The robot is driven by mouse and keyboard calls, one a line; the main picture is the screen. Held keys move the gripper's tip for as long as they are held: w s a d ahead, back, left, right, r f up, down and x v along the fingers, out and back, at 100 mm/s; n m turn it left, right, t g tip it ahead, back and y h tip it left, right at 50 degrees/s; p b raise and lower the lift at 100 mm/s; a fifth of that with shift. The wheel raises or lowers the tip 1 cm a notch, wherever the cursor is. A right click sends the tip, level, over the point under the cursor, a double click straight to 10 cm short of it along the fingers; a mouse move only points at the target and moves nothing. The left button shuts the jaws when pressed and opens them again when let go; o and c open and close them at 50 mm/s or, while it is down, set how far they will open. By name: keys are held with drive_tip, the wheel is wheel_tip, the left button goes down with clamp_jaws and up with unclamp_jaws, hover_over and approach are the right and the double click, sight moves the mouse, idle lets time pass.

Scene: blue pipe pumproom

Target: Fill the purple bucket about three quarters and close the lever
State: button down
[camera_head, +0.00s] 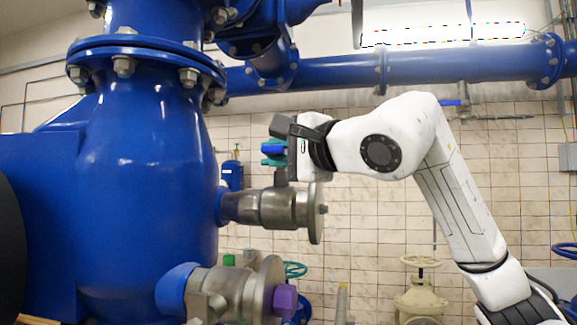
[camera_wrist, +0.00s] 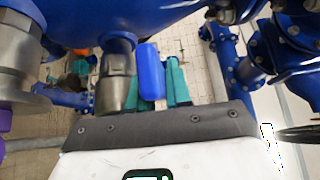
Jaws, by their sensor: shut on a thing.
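My gripper (camera_head: 273,152) is at the centre of the head view, above the upper metal valve (camera_head: 275,208) on the big blue vessel. Its teal fingers are shut on a blue lever handle (camera_head: 275,149). In the wrist view the blue handle (camera_wrist: 151,70) stands between the two teal fingers (camera_wrist: 174,80), with the metal valve (camera_wrist: 115,78) just left of it. Where the lever joins the valve is mostly hidden by my gripper. The purple bucket does not show in either view, and I see no water.
The large blue vessel (camera_head: 145,170) fills the left. A lower metal valve flange (camera_head: 263,290) with a purple block (camera_head: 285,301) juts out below. A blue pipe (camera_head: 440,68) crosses behind and above my arm. A beige valve (camera_head: 418,297) stands low at right.

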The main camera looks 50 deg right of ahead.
sight(282, 149)
drive_tip(key=w+m+h+b, duration=0.1)
drive_tip(key=w+a+m+h+b, duration=0.1)
drive_tip(key=h, duration=0.1)
drive_tip(key=shift+w+a+f+g+h, duration=0.1)
drive_tip(key=shift+a+g+h, duration=0.05)
drive_tip(key=shift+g+h, duration=0.2)
drive_tip(key=c, duration=1.1)
unclamp_jaws()
drive_tip(key=shift+w+a, duration=0.1)
drive_tip(key=shift+c, duration=0.2)
drive_tip(key=b+v, duration=0.2)
drive_tip(key=v, duration=0.9)
